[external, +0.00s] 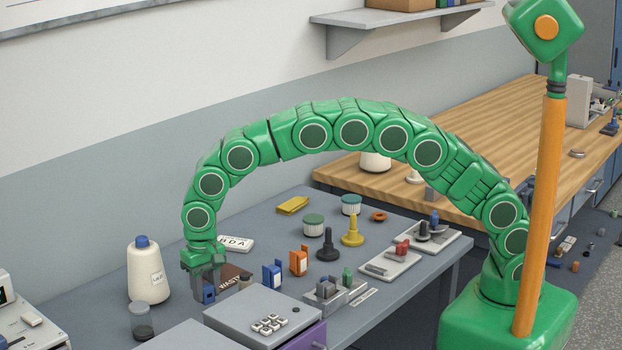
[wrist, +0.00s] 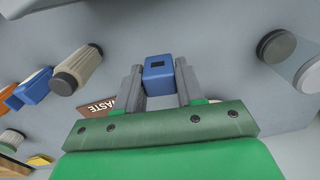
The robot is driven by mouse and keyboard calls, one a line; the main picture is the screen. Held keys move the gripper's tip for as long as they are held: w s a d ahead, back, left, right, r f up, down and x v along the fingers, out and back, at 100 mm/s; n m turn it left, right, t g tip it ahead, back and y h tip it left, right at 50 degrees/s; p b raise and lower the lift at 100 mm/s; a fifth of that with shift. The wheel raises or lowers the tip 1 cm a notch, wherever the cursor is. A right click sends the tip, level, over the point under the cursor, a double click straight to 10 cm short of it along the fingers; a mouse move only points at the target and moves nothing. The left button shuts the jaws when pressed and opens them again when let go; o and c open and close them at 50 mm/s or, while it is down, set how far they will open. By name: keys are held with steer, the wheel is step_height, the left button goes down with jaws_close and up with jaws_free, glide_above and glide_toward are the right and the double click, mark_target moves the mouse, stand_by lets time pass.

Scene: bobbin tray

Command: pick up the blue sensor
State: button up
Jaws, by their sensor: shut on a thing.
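The blue sensor (wrist: 158,80) is a small blue block with a dark window on its end. It sits between the two grey fingers of my gripper (wrist: 156,70), which is shut on it. In the external view my gripper (external: 205,280) points down over the left part of the grey table, and a bit of the blue sensor (external: 208,293) shows at its fingertips. I cannot tell from these views whether the sensor touches the table.
A brown WASTE label (external: 229,277) lies right beside my gripper. A white bottle (external: 148,275) with a blue cap stands to the left. A blue holder (external: 271,275) and an orange holder (external: 298,261) stand to the right. A grey box (external: 262,308) is in front.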

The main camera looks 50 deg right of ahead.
steer(key=s+d+r, duration=0.8)
steer(key=s+r, duration=0.1)
steer(key=shift+s+d, duration=0.4)
